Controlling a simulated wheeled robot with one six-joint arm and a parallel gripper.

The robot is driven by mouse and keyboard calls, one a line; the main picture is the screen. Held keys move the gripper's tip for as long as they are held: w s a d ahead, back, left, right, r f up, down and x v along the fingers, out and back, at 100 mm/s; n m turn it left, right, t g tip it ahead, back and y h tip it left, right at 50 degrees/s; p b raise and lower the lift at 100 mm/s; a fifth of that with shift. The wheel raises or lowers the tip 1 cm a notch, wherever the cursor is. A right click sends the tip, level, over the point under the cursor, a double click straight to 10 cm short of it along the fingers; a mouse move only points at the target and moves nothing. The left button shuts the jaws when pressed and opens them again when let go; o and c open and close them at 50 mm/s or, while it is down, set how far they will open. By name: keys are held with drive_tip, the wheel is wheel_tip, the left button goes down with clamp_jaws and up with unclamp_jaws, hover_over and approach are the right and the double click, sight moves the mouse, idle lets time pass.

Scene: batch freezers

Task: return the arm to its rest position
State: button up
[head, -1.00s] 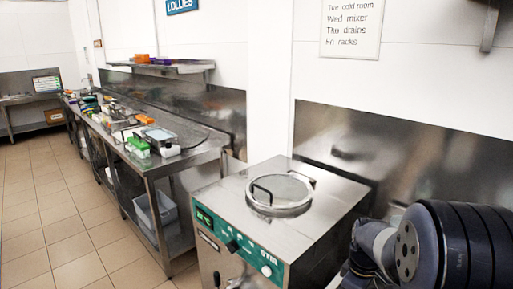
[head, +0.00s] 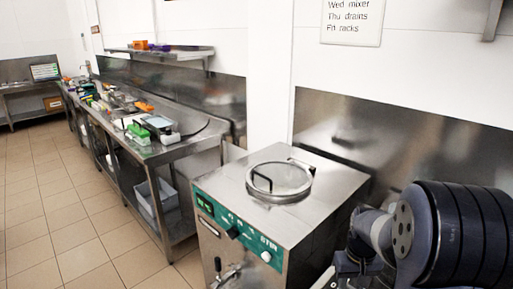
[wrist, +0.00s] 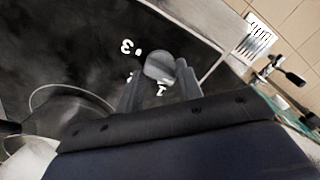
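My arm (head: 455,235) is folded at the lower right of the head view, close to the right side of the batch freezer (head: 229,241). My gripper (wrist: 158,75) shows in the wrist view with its two grey fingers apart. A round grey thing (wrist: 160,66) appears between and beyond the fingertips. I cannot tell what it is, but the fingers do not look closed on it. Behind it is a dark surface with white numerals. The gripper's fingers cannot be made out in the head view.
The freezer has a round clear lid (head: 279,181) and a green front panel. A steel bench (head: 185,150) with several items runs along the wall at left, with a grey bin (head: 155,195) below. The tiled floor (head: 50,215) at left is clear.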

drive_tip(key=m+p, duration=0.1)
drive_tip(key=m, duration=0.6)
drive_tip(key=m+p, duration=0.1)
drive_tip(key=m, duration=0.2)
drive_tip(key=shift+m, duration=0.4)
drive_tip(key=shift+m+p, duration=0.4)
drive_tip(key=shift+m, duration=1.3)
drive_tip(key=shift+a, duration=0.1)
